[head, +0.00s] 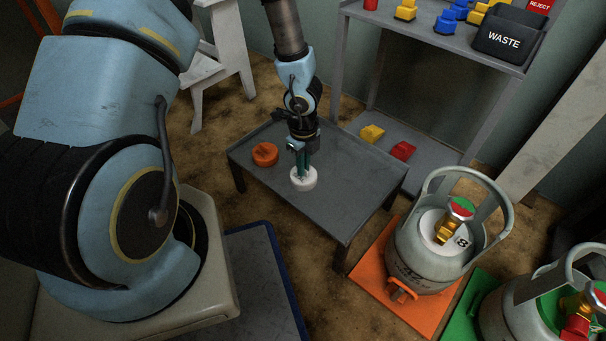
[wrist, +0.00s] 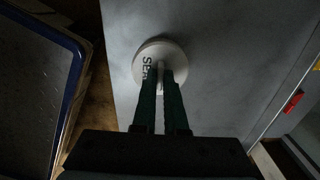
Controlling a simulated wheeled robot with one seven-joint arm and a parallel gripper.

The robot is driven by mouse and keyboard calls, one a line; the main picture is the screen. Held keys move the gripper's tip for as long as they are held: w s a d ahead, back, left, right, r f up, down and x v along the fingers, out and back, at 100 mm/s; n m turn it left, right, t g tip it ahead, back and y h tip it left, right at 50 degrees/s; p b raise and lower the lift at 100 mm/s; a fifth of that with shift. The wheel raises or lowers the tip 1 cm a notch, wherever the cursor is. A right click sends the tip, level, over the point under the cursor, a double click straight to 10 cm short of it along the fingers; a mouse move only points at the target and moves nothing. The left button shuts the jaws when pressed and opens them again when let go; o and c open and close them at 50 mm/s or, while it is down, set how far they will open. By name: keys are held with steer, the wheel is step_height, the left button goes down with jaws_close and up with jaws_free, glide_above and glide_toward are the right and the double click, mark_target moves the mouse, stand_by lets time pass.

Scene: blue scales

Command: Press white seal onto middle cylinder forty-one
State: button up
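The white seal (head: 304,180) is a round disc on the grey low table, with part of the word SEAL showing in the wrist view (wrist: 147,62). My gripper (head: 302,170) points down over it. In the wrist view its teal fingers (wrist: 160,84) stand close on both sides of the seal's narrow upright grip and appear to touch it. I cannot tell if the seal is lifted slightly. A grey gas cylinder (head: 425,262) with a brass valve and a label reading 8 stands on an orange platform (head: 372,270). Another cylinder (head: 505,322) stands on a green platform. I see no forty-one.
An orange round seal (head: 265,154) lies on the grey table (head: 345,205), left of my gripper. A shelf (head: 410,38) behind holds yellow, blue and red pieces and a black WASTE bin (head: 505,42). A blue-edged platform (head: 258,285) lies in front of the table.

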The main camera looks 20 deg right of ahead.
jaws_close()
steer(key=shift+r, duration=0.1)
steer(key=shift+r+p, duration=1.85)
steer(key=shift+r, duration=0.1)
